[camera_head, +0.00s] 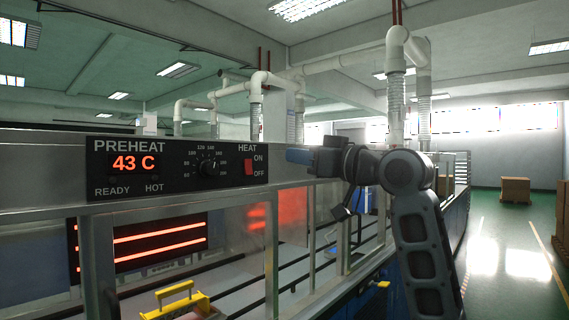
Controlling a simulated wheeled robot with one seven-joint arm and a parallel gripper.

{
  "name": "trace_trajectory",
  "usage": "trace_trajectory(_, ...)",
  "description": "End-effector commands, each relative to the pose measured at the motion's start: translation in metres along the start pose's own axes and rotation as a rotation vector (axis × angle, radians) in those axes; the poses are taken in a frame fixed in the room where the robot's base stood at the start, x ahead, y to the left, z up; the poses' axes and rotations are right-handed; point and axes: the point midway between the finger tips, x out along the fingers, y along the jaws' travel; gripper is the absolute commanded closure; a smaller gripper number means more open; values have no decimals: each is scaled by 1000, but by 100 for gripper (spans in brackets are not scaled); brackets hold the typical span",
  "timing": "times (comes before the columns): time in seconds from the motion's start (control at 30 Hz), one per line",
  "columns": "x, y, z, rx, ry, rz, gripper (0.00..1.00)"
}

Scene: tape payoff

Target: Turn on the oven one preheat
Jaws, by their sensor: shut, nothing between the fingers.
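The oven's black control panel (222,182) shows at left, with a red display reading 43 C (133,163) under the word PREHEAT. A round dial (208,168) sits mid-panel. The red HEAT switch (248,167) is at its right, beside the words ON and OFF; I cannot tell which way it is tilted. My gripper (292,156) is shut and empty, its blue tip pointing left. In the picture it is just right of the panel's edge, level with the switch and apart from it.
Glowing red bars (160,240) show inside the machine below the panel. A yellow handle (175,297) is at the bottom. Metal posts and rails run along the machine's side. White pipes (397,75) rise behind my arm. Open green floor (500,225) and a carton (515,189) are at right.

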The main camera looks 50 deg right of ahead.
Motion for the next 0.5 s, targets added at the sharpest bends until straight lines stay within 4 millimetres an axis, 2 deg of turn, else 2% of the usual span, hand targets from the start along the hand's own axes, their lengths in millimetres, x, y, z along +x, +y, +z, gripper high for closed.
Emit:
trace_trajectory(0.2, -18, 0, -4, 0, 0, 0, 100)
trace_trajectory(0.5, -19, 0, -5, 0, 0, 0, 100)
